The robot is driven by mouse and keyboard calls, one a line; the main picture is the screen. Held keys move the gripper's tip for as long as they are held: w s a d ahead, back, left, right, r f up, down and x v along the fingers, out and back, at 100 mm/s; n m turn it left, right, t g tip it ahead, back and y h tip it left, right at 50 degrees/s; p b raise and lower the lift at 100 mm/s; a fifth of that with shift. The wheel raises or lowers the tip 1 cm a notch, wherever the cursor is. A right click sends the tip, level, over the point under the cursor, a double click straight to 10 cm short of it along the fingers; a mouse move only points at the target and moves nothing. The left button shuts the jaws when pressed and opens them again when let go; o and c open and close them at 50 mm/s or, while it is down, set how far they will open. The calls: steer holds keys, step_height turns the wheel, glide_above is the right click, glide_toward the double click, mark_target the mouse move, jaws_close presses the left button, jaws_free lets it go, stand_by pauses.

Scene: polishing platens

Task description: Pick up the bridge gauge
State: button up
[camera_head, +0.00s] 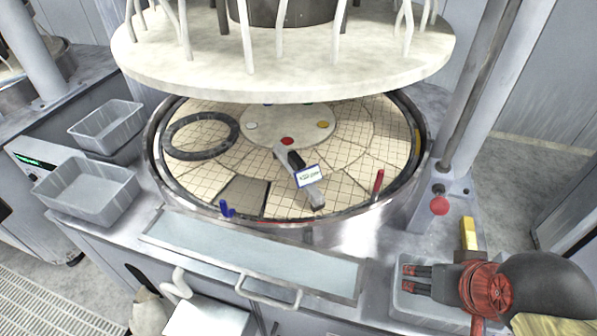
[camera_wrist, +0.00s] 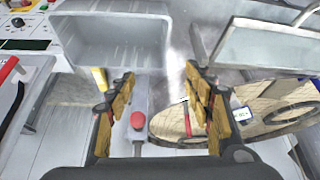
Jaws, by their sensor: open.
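The bridge gauge (camera_head: 315,193) lies on the tiled platen (camera_head: 355,165), running from near the hub toward the front rim. It has a dark grip and a white label. In the wrist view its label (camera_wrist: 241,114) shows at the right, just past the right finger, with part hidden. My gripper (camera_head: 440,256) is at the lower right in the head view, beside the machine and well apart from the gauge. In the wrist view my gripper (camera_wrist: 158,78) has its fingers wide apart with nothing between them.
A raised upper plate (camera_head: 290,62) hangs over the platen's rear. A dark ring (camera_head: 168,140) lies on the platen's left. A red button (camera_head: 439,205) stands on the right deck near my gripper. A grey tray (camera_head: 400,305) sits at the front right; two grey bins (camera_head: 88,192) (camera_head: 105,122) are at left.

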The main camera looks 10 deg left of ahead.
mark_target(305, 168)
steer(key=shift+o, duration=0.4)
